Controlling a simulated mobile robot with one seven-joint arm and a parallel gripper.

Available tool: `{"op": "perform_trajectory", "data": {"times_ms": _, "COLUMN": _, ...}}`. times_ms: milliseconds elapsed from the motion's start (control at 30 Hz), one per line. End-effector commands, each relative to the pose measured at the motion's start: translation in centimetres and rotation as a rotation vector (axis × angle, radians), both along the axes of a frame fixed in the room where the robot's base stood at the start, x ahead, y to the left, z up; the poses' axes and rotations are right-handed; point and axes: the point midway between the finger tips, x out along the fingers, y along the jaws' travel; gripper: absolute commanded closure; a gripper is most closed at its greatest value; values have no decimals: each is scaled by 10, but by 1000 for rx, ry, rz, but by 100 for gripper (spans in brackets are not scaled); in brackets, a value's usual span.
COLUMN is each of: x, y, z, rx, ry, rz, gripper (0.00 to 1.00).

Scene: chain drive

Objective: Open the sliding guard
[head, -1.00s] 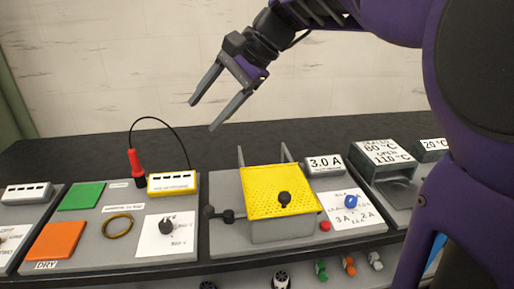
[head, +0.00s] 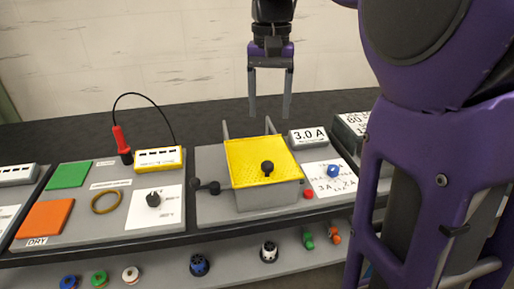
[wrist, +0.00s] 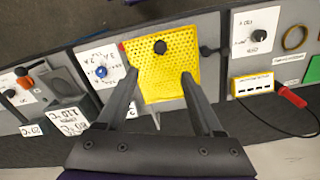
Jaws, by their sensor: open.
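The sliding guard (head: 258,160) is a yellow perforated cover with a black knob (head: 267,168) on top. It lies over a grey box (head: 268,197) on the middle panel, with two grey rails sticking out behind it. My gripper (head: 269,112) is open and empty, pointing down above and behind the guard, apart from it. In the wrist view the guard (wrist: 165,78) shows beyond my open fingers (wrist: 158,88), and its knob (wrist: 160,47) is near the top of the picture.
A black-knobbed lever (head: 205,186) stands left of the box. A red button (head: 308,194), a blue dial knob (head: 333,170) and a 3.0 A display (head: 308,138) are on its right. A red probe (head: 121,142) with a looping cable stands on the left panel.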

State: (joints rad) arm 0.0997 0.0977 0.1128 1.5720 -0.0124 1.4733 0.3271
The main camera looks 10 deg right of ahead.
Motion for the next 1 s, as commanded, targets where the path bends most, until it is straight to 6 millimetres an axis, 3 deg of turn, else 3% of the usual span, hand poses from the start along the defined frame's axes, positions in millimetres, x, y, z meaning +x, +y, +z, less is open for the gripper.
{"op": "perform_trajectory", "data": {"times_ms": 100, "x": -1, "y": 0, "z": -30, "rx": 0, "ry": 4, "rz": 0, "gripper": 32}}
{"op": "perform_trajectory", "data": {"times_ms": 500, "x": -1, "y": 0, "z": -113, "rx": 1, "ry": 3, "rz": -1, "gripper": 32}}
{"op": "perform_trajectory", "data": {"times_ms": 700, "x": 0, "y": 0, "z": -134, "rx": 1, "ry": 0, "rz": -1, "gripper": 32}}
{"op": "perform_trajectory", "data": {"times_ms": 1000, "x": 0, "y": 0, "z": -139, "rx": 2, "ry": -2, "rz": -1, "gripper": 32}}
